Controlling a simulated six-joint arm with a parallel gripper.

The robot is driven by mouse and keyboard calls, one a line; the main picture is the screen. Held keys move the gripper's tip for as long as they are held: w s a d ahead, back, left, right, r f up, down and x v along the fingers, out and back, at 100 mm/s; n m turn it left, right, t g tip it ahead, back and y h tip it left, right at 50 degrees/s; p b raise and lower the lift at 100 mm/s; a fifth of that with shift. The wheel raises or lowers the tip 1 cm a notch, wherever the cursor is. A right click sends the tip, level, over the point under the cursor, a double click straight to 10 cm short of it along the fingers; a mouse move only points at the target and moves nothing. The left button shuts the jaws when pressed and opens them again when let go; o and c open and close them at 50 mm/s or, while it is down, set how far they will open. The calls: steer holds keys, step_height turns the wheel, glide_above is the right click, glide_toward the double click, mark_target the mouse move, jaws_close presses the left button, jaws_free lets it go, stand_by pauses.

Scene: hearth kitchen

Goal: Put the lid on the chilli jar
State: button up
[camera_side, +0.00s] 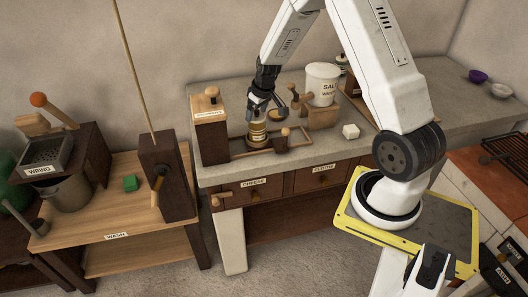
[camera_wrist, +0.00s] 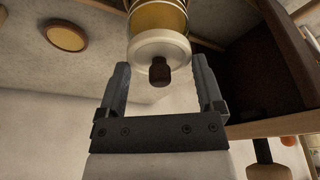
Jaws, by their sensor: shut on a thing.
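A glass jar (camera_side: 257,133) with a yellow band stands on the counter inside a low wooden frame. Its label is not legible. My gripper (camera_side: 262,108) is right above it, pointing down. I cannot tell whether the lid is fully seated or slightly above the rim.
A wooden box (camera_side: 209,130) stands left of the jar. A yellow-brown disc (camera_wrist: 67,35) lies beside the jar.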

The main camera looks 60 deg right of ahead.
stand_by(0.3)
steer(key=o, duration=0.9)
steer(key=shift+o, duration=0.2)
steer(key=shift+r, duration=0.15)
steer(key=shift+r, duration=3.35)
jaws_close()
steer(key=shift+f, duration=2.4)
